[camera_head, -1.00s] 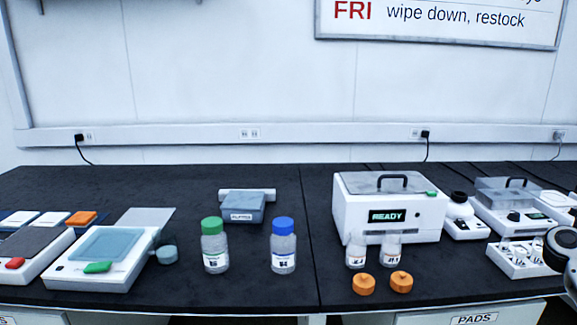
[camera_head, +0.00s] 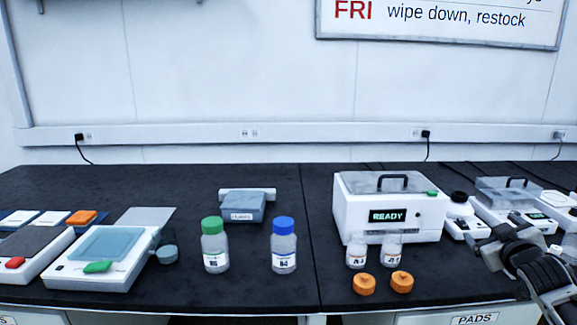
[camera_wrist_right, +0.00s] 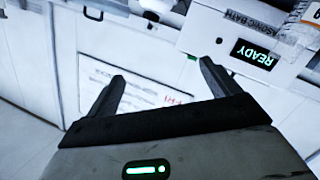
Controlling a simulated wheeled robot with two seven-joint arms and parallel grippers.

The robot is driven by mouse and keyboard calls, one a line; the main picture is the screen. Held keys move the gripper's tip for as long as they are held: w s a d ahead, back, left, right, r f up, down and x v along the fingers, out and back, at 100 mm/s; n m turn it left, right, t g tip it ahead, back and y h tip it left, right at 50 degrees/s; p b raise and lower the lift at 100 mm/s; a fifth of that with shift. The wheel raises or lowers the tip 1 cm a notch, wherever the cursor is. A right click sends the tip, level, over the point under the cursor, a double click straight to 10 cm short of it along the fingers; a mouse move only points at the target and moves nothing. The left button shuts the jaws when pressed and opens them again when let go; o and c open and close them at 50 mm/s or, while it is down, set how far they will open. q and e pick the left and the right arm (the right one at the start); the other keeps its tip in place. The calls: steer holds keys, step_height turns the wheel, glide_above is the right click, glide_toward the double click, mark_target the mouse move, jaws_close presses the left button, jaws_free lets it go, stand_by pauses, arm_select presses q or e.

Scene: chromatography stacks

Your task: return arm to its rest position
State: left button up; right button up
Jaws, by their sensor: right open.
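My right gripper (camera_head: 508,247) is dark and comes in from the lower right edge of the head view, over the right part of the bench. In the right wrist view it (camera_wrist_right: 162,75) shows two black fingers spread apart with nothing between them. The gripper and arm hide most of the white tray that stood at the right front. My left gripper is not in view.
A white bath unit reading READY (camera_head: 436,218) stands left of my right arm. Two small vials and two orange caps (camera_head: 401,282) are in front of it. A green-capped bottle (camera_head: 214,250) and a blue-capped bottle (camera_head: 284,252) stand mid-bench.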

steer(key=s+a+f+n+g+y, duration=0.1)
steer(key=s+a+f+y, duration=0.2)
steer(key=s+a+f, duration=0.45)
steer(key=s+a+f+g+y, duration=0.15)
steer(key=s+a+f, duration=0.35)
steer(key=a+f, duration=0.55)
arm_select(q)
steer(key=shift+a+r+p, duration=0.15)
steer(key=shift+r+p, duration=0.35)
steer(key=shift+p, duration=0.75)
arm_select(e)
steer(key=s+a+m+g+y, duration=0.1)
steer(key=s+a, duration=0.6)
steer(key=s, duration=0.3)
steer(key=s+a+f+m+g+y, duration=0.1)
steer(key=s+a+y, duration=0.1)
steer(key=s+a, duration=0.4)
steer(key=s, duration=0.4)
steer(key=shift+s+a+f, duration=0.2)
steer(key=shift+s+a, duration=0.05)
steer(key=shift+a, duration=0.1)
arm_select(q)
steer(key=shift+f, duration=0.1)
arm_select(e)
steer(key=shift+f+g, duration=0.1)
steer(key=shift+g, duration=0.15)
